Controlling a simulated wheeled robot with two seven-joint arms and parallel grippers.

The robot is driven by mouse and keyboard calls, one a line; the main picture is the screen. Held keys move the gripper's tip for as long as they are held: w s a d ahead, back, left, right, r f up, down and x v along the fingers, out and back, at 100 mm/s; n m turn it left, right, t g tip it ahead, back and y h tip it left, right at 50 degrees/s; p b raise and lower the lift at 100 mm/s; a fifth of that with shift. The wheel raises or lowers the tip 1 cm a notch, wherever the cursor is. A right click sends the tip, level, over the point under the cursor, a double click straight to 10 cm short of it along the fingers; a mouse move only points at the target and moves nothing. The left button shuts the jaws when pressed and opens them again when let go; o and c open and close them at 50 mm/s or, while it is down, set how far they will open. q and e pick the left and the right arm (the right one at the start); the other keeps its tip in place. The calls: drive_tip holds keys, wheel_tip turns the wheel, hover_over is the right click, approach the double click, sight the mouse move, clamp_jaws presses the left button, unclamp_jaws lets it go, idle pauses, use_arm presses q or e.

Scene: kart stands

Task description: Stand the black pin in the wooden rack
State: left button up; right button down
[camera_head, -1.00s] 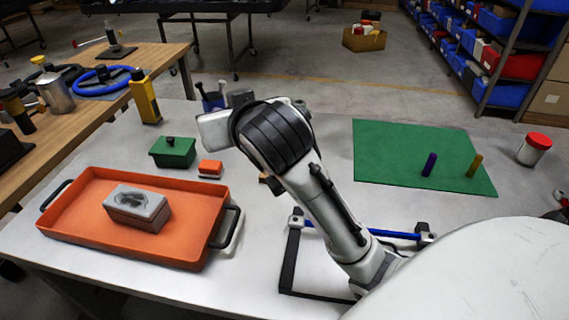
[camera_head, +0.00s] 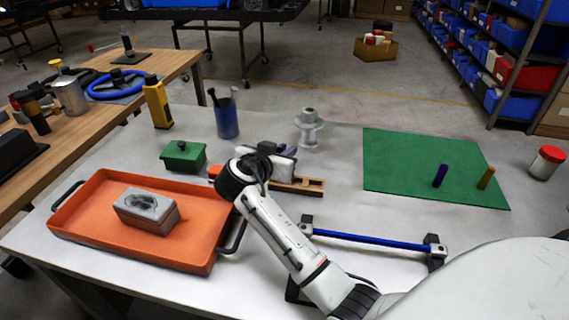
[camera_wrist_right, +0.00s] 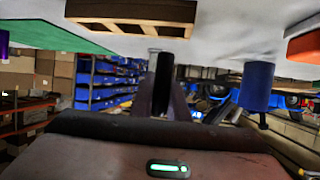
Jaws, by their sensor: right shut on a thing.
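The wooden rack (camera_head: 312,188) lies on the white table in the head view, partly hidden behind my right wrist. Its slotted side shows at the top of the right wrist view (camera_wrist_right: 130,12). My right gripper (camera_head: 284,152) is just above and behind the rack in the head view. In the right wrist view, its fingers (camera_wrist_right: 163,88) are shut on the black pin (camera_wrist_right: 161,72). The pin's end sticks out past the fingers and is apart from the rack in that picture. The pin cannot be made out clearly in the head view. My left gripper is out of view.
A blue cup (camera_head: 227,120) with tools and a pale spool (camera_head: 308,128) stand behind the gripper. A green box (camera_head: 183,156) and an orange tray (camera_head: 95,185) are left. A green mat (camera_head: 400,150) with purple (camera_head: 440,176) and ochre (camera_head: 486,178) pins and a blue-barred frame (camera_head: 370,241) are right.

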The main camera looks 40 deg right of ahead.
wheel_tip(320, 180, down, 4)
drive_tip(key=shift+r, duration=0.15)
drive_tip(key=shift+f, duration=0.2)
drive_tip(key=c, duration=1.7)
unclamp_jaws()
drive_tip(key=shift+r, duration=0.1)
